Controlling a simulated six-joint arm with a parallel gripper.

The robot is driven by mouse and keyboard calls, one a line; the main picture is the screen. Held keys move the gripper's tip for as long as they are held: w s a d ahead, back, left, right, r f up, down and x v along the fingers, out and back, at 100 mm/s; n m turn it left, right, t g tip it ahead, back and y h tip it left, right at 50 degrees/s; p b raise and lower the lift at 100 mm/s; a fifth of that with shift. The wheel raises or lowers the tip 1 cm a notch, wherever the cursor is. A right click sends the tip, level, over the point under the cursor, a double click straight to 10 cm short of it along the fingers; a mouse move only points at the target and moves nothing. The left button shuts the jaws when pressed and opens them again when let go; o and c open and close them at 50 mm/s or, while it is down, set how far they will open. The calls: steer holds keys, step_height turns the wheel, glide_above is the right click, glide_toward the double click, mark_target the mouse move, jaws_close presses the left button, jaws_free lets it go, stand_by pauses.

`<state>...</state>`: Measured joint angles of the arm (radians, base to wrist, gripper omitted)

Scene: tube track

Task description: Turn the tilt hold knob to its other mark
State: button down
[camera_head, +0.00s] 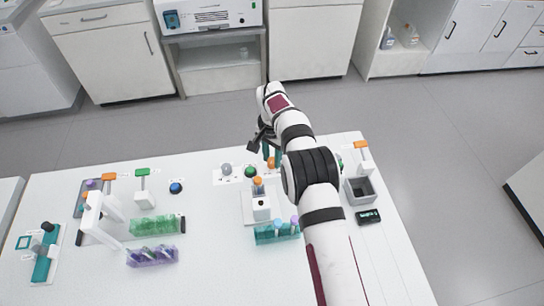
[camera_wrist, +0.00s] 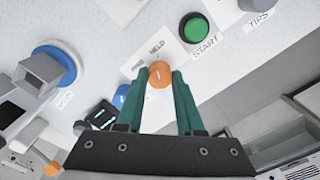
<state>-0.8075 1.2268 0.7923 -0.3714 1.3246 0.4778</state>
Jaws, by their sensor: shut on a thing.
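The tilt hold knob (camera_wrist: 160,75) is a small round orange knob on a white plate in the wrist view. The words FREE and HELD (camera_wrist: 156,47) are printed beside it, FREE to the left and HELD above. A thin pale line shows on its top, but I cannot tell surely which mark it points to. My gripper (camera_wrist: 161,82) has its two teal fingers on either side of the knob, shut on it. In the head view the orange knob (camera_head: 271,162) shows small beside my gripper (camera_head: 270,152), partly hidden by the arm.
Racks with tubes (camera_head: 152,256) stand at the table's left. A grey open box (camera_head: 359,190) stands right of my arm.

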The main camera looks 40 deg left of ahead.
mark_target(272, 160)
steer(key=shift+m, duration=0.7)
steer(key=c, duration=0.5)
jaws_free()
steer(key=shift+c, duration=0.2)
step_height(272, 160, up, 16)
steer(key=shift+f, duration=0.1)
